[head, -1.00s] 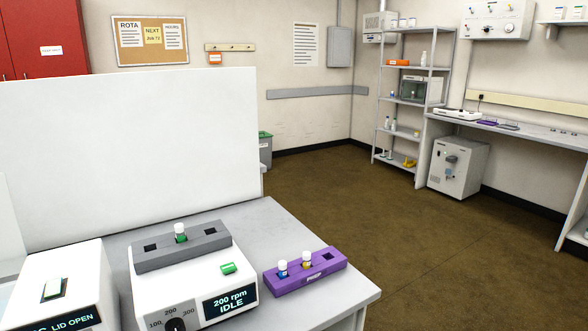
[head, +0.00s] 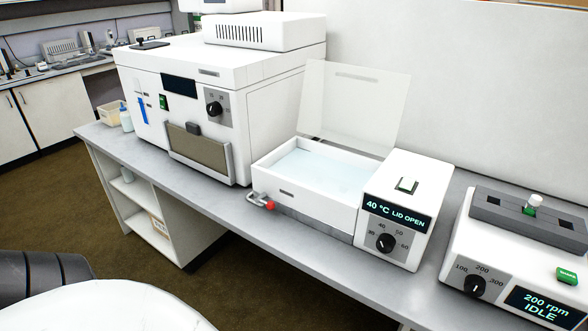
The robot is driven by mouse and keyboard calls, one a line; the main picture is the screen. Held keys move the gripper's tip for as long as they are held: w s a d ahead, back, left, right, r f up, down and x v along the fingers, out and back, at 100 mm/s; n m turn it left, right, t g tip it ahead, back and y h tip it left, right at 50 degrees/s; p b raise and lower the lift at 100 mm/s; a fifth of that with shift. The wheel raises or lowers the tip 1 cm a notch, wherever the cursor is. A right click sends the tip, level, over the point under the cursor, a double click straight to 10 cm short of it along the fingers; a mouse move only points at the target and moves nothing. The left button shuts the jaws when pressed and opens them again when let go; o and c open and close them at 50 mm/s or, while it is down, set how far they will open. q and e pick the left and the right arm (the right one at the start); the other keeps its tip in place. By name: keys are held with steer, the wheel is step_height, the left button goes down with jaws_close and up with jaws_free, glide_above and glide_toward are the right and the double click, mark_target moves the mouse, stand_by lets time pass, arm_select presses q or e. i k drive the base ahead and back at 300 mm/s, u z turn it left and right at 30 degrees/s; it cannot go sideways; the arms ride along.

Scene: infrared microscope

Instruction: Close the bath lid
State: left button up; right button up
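The water bath (head: 310,205) stands on the grey bench in the middle of the head view. Its translucent lid (head: 356,100) is raised, tilted up along the back edge of the basin. Pale blue water (head: 318,168) shows in the open basin. The bath's display (head: 397,213) reads 40 °C LID OPEN, with a dial below it and a green-edged switch on top. Neither gripper is in view.
A large white instrument (head: 265,105) stands left of the bath, close to the lid. A shaker (head: 520,255) reading 200 rpm IDLE holds a capped vial at right. A red-tipped tap (head: 269,205) juts out at the bath's front left. A strip of bench (head: 310,262) in front is clear.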

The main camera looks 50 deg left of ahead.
mark_target(374, 80)
steer(key=z, duration=2.4)
steer(key=k, duration=2.05)
steer(key=u, duration=1.8)
